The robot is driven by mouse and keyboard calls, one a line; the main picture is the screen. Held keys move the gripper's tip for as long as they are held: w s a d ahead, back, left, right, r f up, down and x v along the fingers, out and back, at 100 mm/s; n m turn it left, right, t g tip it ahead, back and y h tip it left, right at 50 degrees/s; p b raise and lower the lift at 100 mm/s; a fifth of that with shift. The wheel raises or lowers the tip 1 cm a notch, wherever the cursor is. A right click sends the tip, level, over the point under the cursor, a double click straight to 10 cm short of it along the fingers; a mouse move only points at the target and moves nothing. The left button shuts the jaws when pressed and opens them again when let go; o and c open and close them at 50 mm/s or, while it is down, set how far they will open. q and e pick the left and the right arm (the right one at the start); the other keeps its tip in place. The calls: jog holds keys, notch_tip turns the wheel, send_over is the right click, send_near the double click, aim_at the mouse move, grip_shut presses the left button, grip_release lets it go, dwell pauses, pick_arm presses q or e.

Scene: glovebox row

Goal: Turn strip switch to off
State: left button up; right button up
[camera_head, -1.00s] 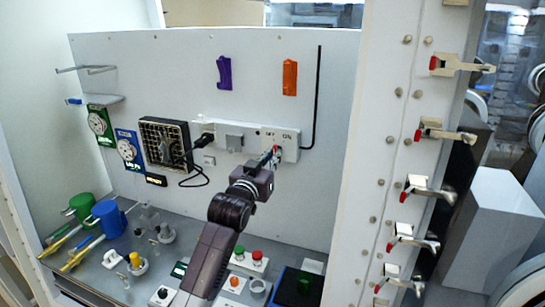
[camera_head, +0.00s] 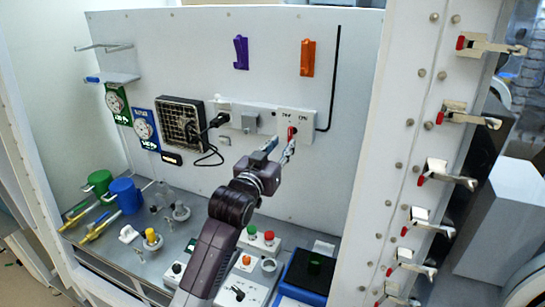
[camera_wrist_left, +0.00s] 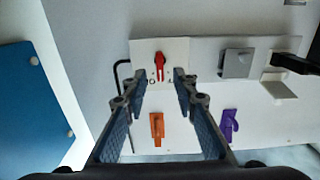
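The strip switch is a red lever (camera_head: 291,131) on a white plate (camera_head: 308,124) marked OFF and ON, at the right end of the wall strip (camera_head: 262,115). In the left wrist view the lever (camera_wrist_left: 160,64) shows just beyond and between the fingertips. Which mark it leans to I cannot tell. My left gripper (camera_head: 279,148) is in front of the plate, a little below the lever. Its two fingers (camera_wrist_left: 160,82) are spread on either side with nothing between them. I see no contact with the lever. My right gripper is in neither view.
A black plug (camera_head: 219,119) with a cable sits left on the strip, beside a grey cover (camera_head: 250,122). A purple hook (camera_head: 241,53) and an orange hook (camera_head: 307,58) are above. A bench with button boxes (camera_head: 260,240) lies below. Clamps (camera_head: 445,174) line the right frame.

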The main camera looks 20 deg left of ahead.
pick_arm(q)
jog(key=s, duration=0.7)
jog(key=shift+a, duration=0.15)
